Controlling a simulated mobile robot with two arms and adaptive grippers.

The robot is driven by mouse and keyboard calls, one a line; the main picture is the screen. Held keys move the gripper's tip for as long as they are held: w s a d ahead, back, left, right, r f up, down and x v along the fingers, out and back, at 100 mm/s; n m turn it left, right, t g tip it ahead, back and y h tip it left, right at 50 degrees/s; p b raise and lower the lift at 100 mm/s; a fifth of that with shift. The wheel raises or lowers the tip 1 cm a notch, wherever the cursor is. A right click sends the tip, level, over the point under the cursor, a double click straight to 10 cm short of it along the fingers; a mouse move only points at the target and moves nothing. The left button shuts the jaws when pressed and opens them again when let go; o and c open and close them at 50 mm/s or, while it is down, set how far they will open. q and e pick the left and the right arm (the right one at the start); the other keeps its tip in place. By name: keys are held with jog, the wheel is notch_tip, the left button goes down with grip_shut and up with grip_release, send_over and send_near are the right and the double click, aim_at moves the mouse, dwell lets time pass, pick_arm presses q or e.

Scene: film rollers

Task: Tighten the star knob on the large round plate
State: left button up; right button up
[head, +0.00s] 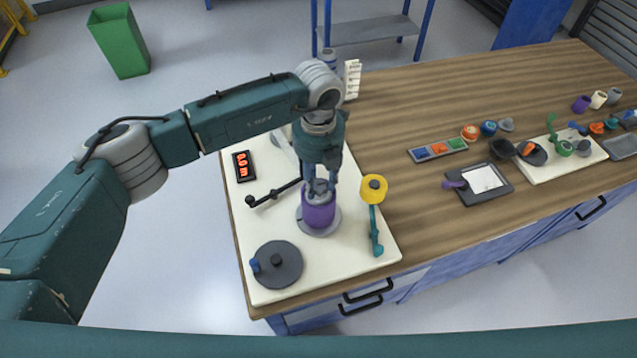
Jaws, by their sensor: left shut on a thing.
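The purple roller (318,212) stands upright on a light grey round plate (335,222) on the cream board. My left gripper (319,188) points down over the roller, shut on a small part at its top centre; the fingers hide that part, so its shape cannot be told. A large dark grey round plate (290,272) lies at the board's front left, with a dark knob (276,260) at its centre and a blue peg (255,265) at its left edge. Whether that knob is star-shaped cannot be told. My right gripper is not in view.
A black crank arm (272,195) and red-digit display (243,166) are on the left. Trays and coloured parts sit far right; the wooden tabletop (415,110) between is mostly clear.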

aim_at(316, 185)
pick_arm(q)
jog(key=m+b, duration=0.3)
jog(key=b, duration=0.2)
jog(key=m+b, duration=0.4)
jog(key=b, duration=0.1)
jog(key=m+b, duration=0.3)
jog(key=b, duration=0.1)
jog(key=shift+f+m+b, duration=0.3)
jog(key=shift+m+b, duration=0.1)
jog(key=m+b, duration=0.2)
jog(key=m, duration=0.1)
jog(key=shift+r+b, duration=0.1)
jog(key=shift+b, duration=0.2)
jog(key=shift+a+r+m+b, duration=0.15)
jog(key=shift+m+b, duration=0.65)
jog(key=shift+m, duration=1.2)
jog(key=shift+r, duration=0.1)
jog(key=o, duration=1.1)
jog(key=shift+o, duration=0.2)
jog(key=shift+r, duration=0.15)
notch_tip(316, 185, up, 12)
